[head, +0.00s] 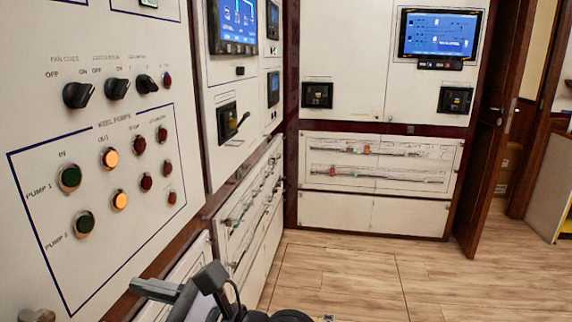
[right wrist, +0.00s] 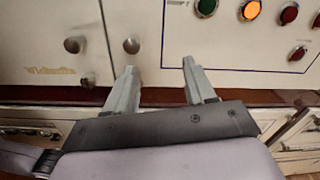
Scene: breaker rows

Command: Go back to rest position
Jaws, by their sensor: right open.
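My right gripper (right wrist: 159,64) is open and empty in the right wrist view, its two fingers spread apart. The fingers point toward the white panel front, below the pump buttons and beside two round knobs. No object is between the fingers. Part of my grey and black arm shows at the bottom of the head view, close to the lower edge of the left panel. My left gripper is not in view.
The pump panel (head: 100,180) with orange-lit buttons and black rotary switches stands close on the left. White cabinets with breaker rows (head: 380,163) and a blue screen (head: 440,33) are at the back. Wooden floor (head: 350,275) is clear to the right. A brown door (head: 490,130) stands open.

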